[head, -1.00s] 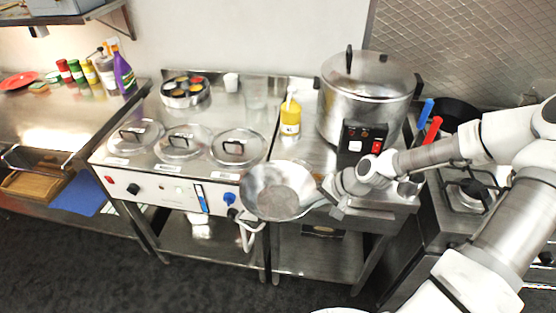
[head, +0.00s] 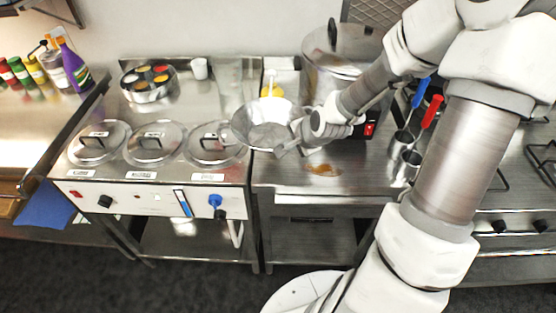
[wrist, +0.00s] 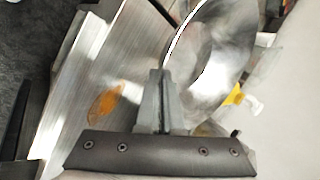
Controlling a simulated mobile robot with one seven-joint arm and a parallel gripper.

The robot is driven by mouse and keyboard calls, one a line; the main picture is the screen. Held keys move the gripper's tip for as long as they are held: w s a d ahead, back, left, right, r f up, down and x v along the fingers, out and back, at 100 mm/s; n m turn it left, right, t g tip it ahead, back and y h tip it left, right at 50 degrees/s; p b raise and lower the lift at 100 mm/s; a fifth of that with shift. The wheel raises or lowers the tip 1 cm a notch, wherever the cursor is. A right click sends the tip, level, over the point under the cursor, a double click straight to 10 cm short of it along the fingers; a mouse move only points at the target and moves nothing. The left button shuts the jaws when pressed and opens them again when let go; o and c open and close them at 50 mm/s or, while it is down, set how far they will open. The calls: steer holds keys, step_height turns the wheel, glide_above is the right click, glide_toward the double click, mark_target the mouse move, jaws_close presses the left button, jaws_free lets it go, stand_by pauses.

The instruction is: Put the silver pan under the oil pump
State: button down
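The silver pan (head: 268,133) is a round, shiny shallow pan, held tilted above the counter. It also shows in the wrist view (wrist: 222,70). My gripper (head: 288,148) is at the pan's right side. In the wrist view its fingers (wrist: 162,98) are close together at the pan's edge, shut on it. The oil pump (head: 270,86) is a yellow bottle with a white pump top, standing behind the pan. The pan hides its lower part. Part of its yellow shows in the wrist view (wrist: 235,95), beside the pan.
A large steel pot (head: 330,60) stands right of the pump. An orange patch (head: 323,170) lies on the steel counter (head: 275,172). Left are several lidded wells (head: 150,143) and a round spice tin (head: 148,82). Metal cups with red and blue handled tools (head: 408,150) stand right.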

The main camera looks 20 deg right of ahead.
step_height(320, 180, down, 8)
steer(key=shift+b, duration=0.9)
steer(key=shift+r, duration=0.1)
steer(key=c, duration=1.5)
jaws_free()
steer(key=shift+f, duration=0.25)
steer(key=o, duration=0.4)
steer(key=shift+o, duration=0.2)
steer(key=shift+s+d+r, duration=0.1)
steer(key=shift+s+r, duration=0.05)
steer(key=shift+r, duration=0.25)
steer(key=p+v, duration=0.5)
steer(key=v, duration=0.6)
steer(key=shift+s+r, duration=0.15)
steer(key=shift+r, duration=0.05)
